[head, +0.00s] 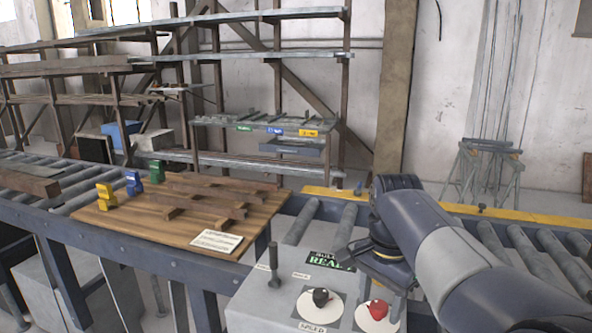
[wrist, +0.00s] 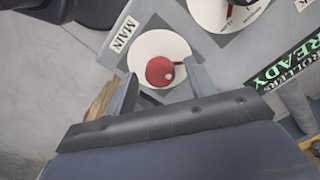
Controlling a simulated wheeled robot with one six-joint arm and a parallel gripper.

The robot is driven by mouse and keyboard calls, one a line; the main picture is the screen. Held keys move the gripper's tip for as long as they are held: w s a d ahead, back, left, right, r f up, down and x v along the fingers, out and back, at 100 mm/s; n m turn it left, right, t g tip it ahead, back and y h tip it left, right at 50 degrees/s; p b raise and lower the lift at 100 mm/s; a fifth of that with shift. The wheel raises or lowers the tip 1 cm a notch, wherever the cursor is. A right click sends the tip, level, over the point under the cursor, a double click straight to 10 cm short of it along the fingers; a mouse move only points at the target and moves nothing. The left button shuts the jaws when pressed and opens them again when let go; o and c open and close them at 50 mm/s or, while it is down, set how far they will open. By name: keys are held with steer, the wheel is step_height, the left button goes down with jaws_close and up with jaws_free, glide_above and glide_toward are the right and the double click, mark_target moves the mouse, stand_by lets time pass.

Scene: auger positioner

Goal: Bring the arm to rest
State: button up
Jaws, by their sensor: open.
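My arm reaches in from the right in the head view and bends down over a grey control box (head: 252,300). My gripper (wrist: 163,74) is open in the wrist view, with its two fingers apart. A red knob (wrist: 160,71) on a white dial, beside a "MAIN" label (wrist: 124,34), shows between the fingers; nothing appears clamped. The red knob (head: 377,309) is also in the head view, just below my gripper. The exact gap between fingers and knob cannot be told.
A black knob (head: 320,298) marked "SPEED", an upright lever (head: 273,258) and a green "READY" sign (head: 331,260) are on the box. A wooden board (head: 120,222) with dark bars and yellow, blue and green blocks lies left. Roller conveyors and shelves stand behind.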

steer(key=shift+f+m+b, duration=0.15)
steer(key=shift+m+b, duration=0.55)
steer(key=shift+m, duration=0.4)
steer(key=shift+r, duration=1.35)
steer(key=shift+r+p, duration=0.1)
steer(key=shift+p, duration=0.2)
